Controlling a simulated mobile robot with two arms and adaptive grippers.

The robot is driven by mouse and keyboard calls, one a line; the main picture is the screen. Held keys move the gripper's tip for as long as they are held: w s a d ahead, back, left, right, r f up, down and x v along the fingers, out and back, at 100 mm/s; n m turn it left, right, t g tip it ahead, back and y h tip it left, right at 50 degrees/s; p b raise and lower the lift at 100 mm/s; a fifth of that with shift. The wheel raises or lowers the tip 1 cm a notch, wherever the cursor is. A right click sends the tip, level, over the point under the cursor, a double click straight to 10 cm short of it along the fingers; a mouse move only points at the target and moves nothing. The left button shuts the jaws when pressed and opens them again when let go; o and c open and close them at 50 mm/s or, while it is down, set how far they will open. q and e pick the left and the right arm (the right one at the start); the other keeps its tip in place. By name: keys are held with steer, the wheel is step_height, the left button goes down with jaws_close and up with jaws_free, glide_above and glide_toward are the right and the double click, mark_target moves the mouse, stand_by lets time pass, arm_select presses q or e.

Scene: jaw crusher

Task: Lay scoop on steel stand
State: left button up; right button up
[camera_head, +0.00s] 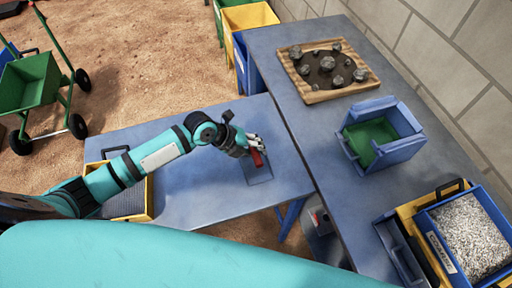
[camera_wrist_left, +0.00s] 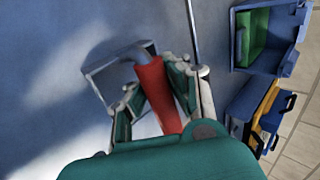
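The scoop has a red handle (camera_head: 257,158) and a flat blue-grey pan (camera_head: 259,176). In the left wrist view, the red handle (camera_wrist_left: 154,88) joins a grey neck and the light-rimmed pan (camera_wrist_left: 104,74). My left gripper (camera_head: 252,147) is at the handle, over the lower blue-grey table (camera_head: 195,190). In the wrist view its fingers (camera_wrist_left: 155,92) lie on both sides of the handle and appear closed on it. I cannot tell whether the pan touches the tabletop. No separate steel stand can be made out with certainty. My right gripper is not in view.
The higher table (camera_head: 335,150) carries a wooden tray (camera_head: 322,94) of dark rocks and an open blue box (camera_head: 404,153) with green inside. A blue bin of pale gravel (camera_head: 470,236) stands at right. A green cart (camera_head: 30,85) stands on the sand at left.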

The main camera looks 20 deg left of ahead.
arm_select(q)
steer(key=o, duration=0.3)
steer(key=shift+r, duration=0.15)
steer(key=shift+s+a+r, duration=0.1)
steer(key=shift+a+r, duration=0.05)
steer(key=shift+a, duration=0.1)
steer(key=b+v, duration=0.2)
steer(key=v, duration=0.9)
steer(key=shift+r, duration=0.2)
steer(key=shift+s, duration=0.1)
